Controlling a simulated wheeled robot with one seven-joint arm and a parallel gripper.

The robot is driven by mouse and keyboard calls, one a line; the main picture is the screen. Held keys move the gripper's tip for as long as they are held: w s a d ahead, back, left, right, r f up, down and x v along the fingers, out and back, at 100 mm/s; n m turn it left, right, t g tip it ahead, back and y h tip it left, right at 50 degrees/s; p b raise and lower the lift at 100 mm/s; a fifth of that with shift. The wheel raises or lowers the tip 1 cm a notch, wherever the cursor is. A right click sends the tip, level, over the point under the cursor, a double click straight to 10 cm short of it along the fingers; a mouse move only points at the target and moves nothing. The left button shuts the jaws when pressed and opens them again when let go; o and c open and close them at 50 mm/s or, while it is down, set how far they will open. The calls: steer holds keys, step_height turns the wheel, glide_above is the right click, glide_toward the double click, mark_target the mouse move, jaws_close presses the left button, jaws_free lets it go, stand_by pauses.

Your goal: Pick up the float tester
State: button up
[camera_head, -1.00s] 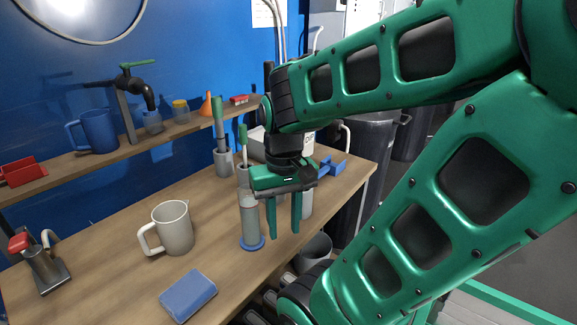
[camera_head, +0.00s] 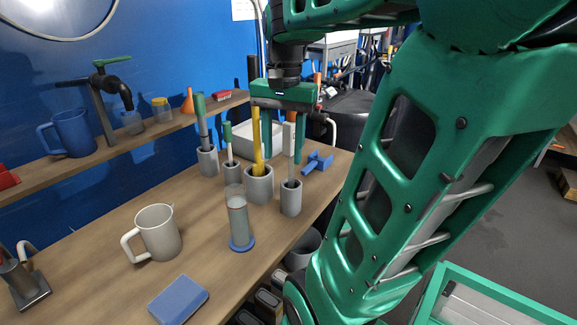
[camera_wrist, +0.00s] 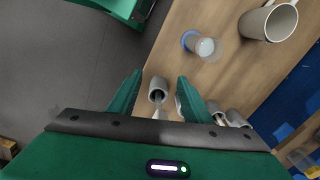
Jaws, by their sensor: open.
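No object is clearly marked as the float tester. A slim pale rod (camera_head: 290,155) stands upright in the rightmost grey holder (camera_head: 291,199) and may be it. My gripper (camera_head: 283,161) is open above that holder, its fingers pointing down, with the rod showing between them in the head view. In the wrist view, my gripper (camera_wrist: 160,77) has a grey holder (camera_wrist: 157,84) between its fingers, with a pale thin piece (camera_wrist: 158,112) by it. I cannot tell whether the fingers touch the rod. A clear cylinder (camera_head: 238,220) on a blue base stands in front.
A yellow tool (camera_head: 257,145) and green-handled tools (camera_head: 200,115) stand in neighbouring grey holders. A blue item (camera_head: 318,161) lies right of them. A beige jug (camera_head: 160,235) and blue block (camera_head: 178,299) are on the bench at front left. A shelf runs along the back wall.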

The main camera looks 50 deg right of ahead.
steer(key=w+d+r+m, duration=0.2)
steer(key=d+r+m, duration=0.1)
steer(key=r, duration=0.2)
steer(key=w+d+r+m, duration=0.2)
steer(key=d+r+m, duration=0.1)
steer(key=r+m, duration=0.1)
steer(key=w+d+r+m, duration=0.2)
steer(key=d+r+m, duration=0.1)
steer(key=r, duration=0.3)
steer(key=shift+d+r, duration=0.1)
steer(key=shift+d, duration=0.45)
steer(key=shift+d+m, duration=0.1)
steer(key=shift+m, duration=0.2)
steer(key=shift+d+f, duration=0.2)
steer(key=shift+f, duration=5)
jaws_close()
